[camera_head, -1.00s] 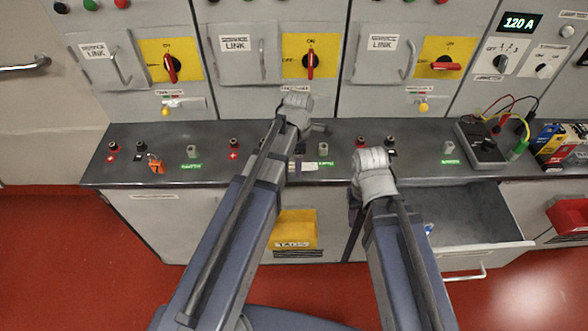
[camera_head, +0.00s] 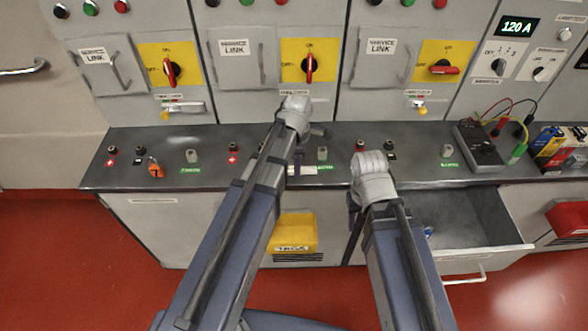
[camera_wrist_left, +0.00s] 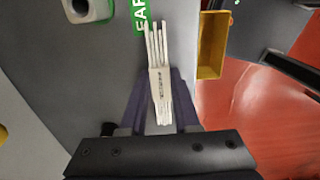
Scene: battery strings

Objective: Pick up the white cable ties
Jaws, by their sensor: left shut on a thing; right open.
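The white cable ties (camera_wrist_left: 158,72) are a thin bundle with a printed band around it. In the left wrist view they lie between the two dark fingers of my left gripper (camera_wrist_left: 160,108), which is shut on them. In the head view a bit of the bundle (camera_head: 304,170) shows at the front of the grey counter, beside my left gripper (camera_head: 291,167), mostly hidden by my arm. Whether they touch the counter I cannot tell. My right gripper (camera_head: 354,217) is to the right, in front of the counter edge. Its fingertips are largely hidden by my arm.
The grey counter (camera_head: 215,176) carries several terminals, an orange padlock (camera_head: 155,168), a meter (camera_head: 480,145) and boxes (camera_head: 556,147). An open drawer (camera_head: 475,216) sticks out at the right. A yellow tags bin (camera_head: 296,232) hangs below the counter.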

